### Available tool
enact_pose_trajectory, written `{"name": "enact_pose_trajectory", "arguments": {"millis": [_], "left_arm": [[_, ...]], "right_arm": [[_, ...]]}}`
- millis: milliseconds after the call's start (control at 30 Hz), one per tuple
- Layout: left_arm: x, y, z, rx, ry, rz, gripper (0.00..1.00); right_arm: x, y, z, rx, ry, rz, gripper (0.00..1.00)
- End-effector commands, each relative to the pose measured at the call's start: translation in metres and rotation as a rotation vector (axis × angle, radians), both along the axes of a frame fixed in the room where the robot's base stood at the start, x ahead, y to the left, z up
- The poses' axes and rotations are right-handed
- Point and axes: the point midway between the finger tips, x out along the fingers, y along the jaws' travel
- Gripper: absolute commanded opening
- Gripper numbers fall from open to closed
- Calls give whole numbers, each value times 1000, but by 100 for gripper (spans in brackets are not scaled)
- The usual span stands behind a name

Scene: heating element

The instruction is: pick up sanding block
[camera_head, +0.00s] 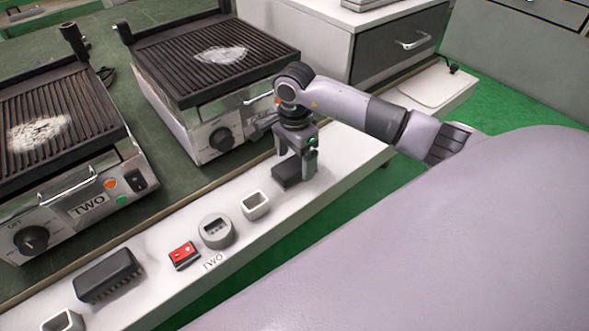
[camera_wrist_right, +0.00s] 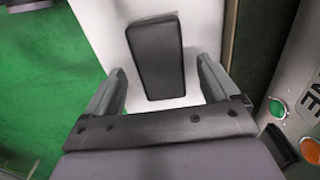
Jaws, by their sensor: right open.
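A black sanding block (camera_head: 286,180) lies on the white shelf beneath my right gripper (camera_head: 296,162). In the right wrist view the block (camera_wrist_right: 156,52) appears as a long dark rectangle with rounded edges. The fingers of my right gripper (camera_wrist_right: 160,75) are open, one on each side of the block's near part, with visible gaps and white shelf between. I cannot tell the exact height of the fingertips over the shelf. A second dark block (camera_head: 108,273), with a ridged side, lies farther left on the shelf. My left gripper is not in view.
The white shelf (camera_head: 340,188) also holds a square white cup (camera_head: 255,204), a round grey device (camera_head: 215,231) and a red switch (camera_head: 184,255). Green floor lies in front.

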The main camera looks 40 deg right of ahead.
Motion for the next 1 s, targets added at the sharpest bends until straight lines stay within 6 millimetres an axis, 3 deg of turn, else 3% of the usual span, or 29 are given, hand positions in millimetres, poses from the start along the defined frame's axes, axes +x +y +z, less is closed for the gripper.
{"name": "enact_pose_trajectory", "arguments": {"millis": [133, 400, 500, 600, 1000], "left_arm": [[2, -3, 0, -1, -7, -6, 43], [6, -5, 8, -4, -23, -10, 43], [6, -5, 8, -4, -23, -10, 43], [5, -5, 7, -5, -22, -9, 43], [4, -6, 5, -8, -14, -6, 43]], "right_arm": [[0, 1, -18, 3, -1, 0, 88], [1, 1, -20, 2, -2, 0, 88], [1, 1, -20, 2, -2, 0, 56], [1, 1, -20, 2, -2, 0, 29], [1, 1, -12, 3, -5, 1, 29]]}}
